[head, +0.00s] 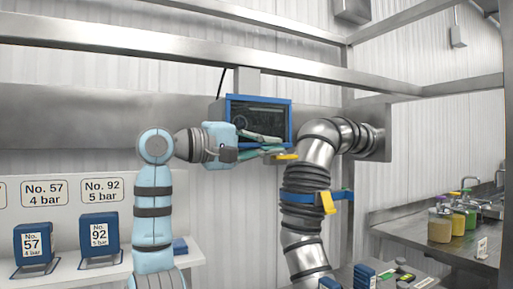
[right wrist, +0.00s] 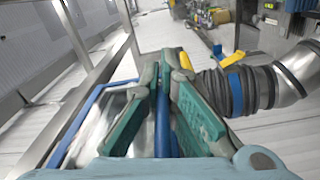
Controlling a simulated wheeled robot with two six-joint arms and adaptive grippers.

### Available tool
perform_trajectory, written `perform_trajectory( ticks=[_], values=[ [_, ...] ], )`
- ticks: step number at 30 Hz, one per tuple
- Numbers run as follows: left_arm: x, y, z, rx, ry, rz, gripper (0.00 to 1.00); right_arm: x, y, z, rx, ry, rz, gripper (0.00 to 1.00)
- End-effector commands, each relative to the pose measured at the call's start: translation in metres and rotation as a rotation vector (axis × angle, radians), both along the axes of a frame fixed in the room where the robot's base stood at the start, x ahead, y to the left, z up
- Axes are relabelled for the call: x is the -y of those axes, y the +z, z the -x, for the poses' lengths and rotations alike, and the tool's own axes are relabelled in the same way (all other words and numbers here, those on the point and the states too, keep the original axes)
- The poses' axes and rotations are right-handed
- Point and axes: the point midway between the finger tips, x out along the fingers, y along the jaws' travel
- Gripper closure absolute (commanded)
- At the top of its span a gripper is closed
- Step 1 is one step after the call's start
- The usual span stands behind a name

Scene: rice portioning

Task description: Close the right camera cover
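A blue-framed box with a dark front (head: 258,115), which appears to be the camera housing, is mounted on the metal beam in the head view. My right gripper (head: 283,146) is in front of its lower right part. A small yellow tab (head: 286,157) shows at the fingertips. In the right wrist view, the green-padded fingers (right wrist: 165,68) sit close together, with a blue bar (right wrist: 163,125) between them. I cannot tell whether they grip it. The blue frame (right wrist: 75,130) also shows left of the fingers. My left gripper is not in view.
A thick silver pipe (head: 317,150) with a blue band and yellow tab (head: 327,203) stands close right of the gripper. Metal beams cross above. Blue boxes (head: 98,232) stand on a shelf at left. A counter (head: 420,225) with jars is at right.

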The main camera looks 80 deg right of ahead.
Motion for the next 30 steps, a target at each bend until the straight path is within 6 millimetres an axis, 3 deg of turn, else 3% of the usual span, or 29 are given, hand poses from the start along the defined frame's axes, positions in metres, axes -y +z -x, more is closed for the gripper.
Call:
perform_trajectory(
  ticks=[12,17,20,23,30],
  values=[
    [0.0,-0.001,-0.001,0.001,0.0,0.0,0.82,-0.001,-0.005,0.003,0.018,-0.011,-0.003,1.0],
    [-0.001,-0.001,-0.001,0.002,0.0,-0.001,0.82,0.0,-0.005,0.003,0.018,-0.01,-0.003,0.76],
    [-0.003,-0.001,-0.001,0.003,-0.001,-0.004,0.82,-0.002,-0.005,0.0,0.017,-0.008,-0.003,0.75],
    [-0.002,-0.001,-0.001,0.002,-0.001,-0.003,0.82,-0.01,-0.004,-0.013,0.015,-0.004,-0.003,0.75],
    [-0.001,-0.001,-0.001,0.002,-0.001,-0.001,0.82,-0.048,-0.003,-0.068,0.007,0.002,0.001,0.73]
  ],
)
